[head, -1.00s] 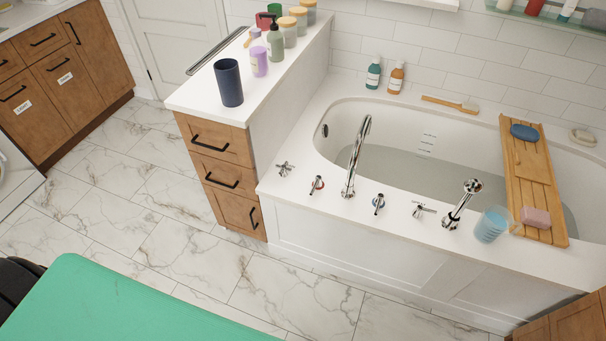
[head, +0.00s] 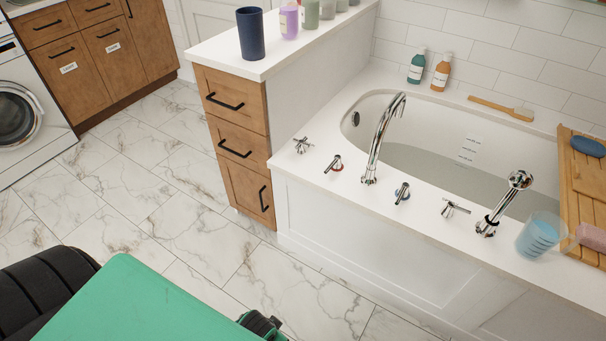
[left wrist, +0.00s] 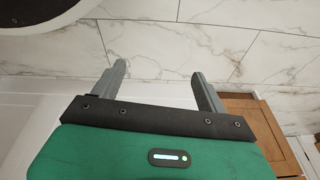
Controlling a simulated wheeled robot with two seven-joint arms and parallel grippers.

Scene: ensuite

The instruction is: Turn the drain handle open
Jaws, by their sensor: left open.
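The drain handle is not labelled, and I cannot tell which fitting on the tub deck it is. In the head view a chrome cross handle (head: 302,146) stands at the deck's left end. A lever with a red mark (head: 334,164) and a lever with a blue mark (head: 402,193) flank the tall spout (head: 384,135). A second cross handle (head: 453,208) is farther right. A round overflow plate (head: 356,119) is on the tub's inner wall. My left gripper (left wrist: 159,68) is open and empty in the left wrist view, over marble tile. My right gripper is not identifiable in view.
A hand shower (head: 505,203) and a blue cup (head: 538,235) stand on the right of the deck. A drawer cabinet (head: 236,145) adjoins the tub's left end, with a dark tumbler (head: 251,34) on top. Marble floor (head: 150,200) is free before the tub.

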